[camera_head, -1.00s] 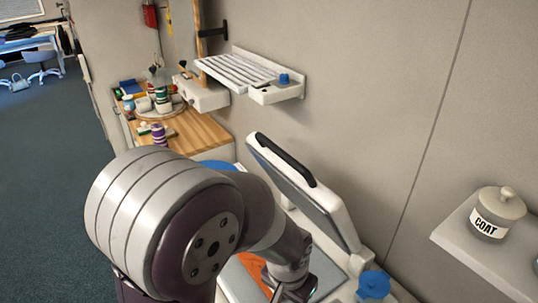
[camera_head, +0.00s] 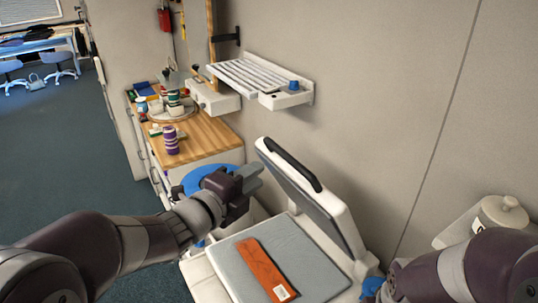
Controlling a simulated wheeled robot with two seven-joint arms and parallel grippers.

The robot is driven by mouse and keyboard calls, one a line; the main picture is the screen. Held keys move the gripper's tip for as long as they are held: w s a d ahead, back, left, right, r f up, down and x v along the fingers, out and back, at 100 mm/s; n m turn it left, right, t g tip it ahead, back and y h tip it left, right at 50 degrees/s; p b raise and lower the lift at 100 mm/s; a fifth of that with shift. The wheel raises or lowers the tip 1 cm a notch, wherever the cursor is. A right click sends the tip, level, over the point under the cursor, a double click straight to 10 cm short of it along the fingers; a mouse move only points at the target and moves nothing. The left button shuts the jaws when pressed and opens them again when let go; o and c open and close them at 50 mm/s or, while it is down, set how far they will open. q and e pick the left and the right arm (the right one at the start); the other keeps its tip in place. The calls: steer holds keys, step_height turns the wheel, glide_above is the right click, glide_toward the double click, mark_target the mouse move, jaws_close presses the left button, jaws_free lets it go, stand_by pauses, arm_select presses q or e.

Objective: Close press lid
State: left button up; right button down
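The press stands at lower centre, with its white-framed lid (camera_head: 318,215) raised and tilted back towards the wall. A dark handle (camera_head: 292,165) runs along the lid's upper edge. The flat grey base pad (camera_head: 301,255) is exposed, with an orange strip (camera_head: 262,268) bearing a small white label lying on it. My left gripper (camera_head: 252,180) is in the air just left of the lid's upper part, apart from the handle. It seems empty, but its finger gap is unclear. My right arm comes in at lower right; its gripper is not visible.
A blue round object (camera_head: 212,179) is partly hidden behind my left gripper. A wooden-topped cabinet (camera_head: 205,138) with cups and bottles stands behind. A slatted white shelf (camera_head: 255,78) hangs above the press.

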mark_target(285, 152)
arm_select(q)
steer(key=p+x, duration=0.4)
steer(key=x, duration=0.7)
steer(key=shift+w+d, duration=0.1)
steer(key=shift+w, duration=0.15)
steer(key=shift+w+d+f, duration=0.1)
steer(key=shift+w+d, duration=0.15)
steer(key=shift+w, duration=0.05)
steer(key=shift+w, duration=0.1)
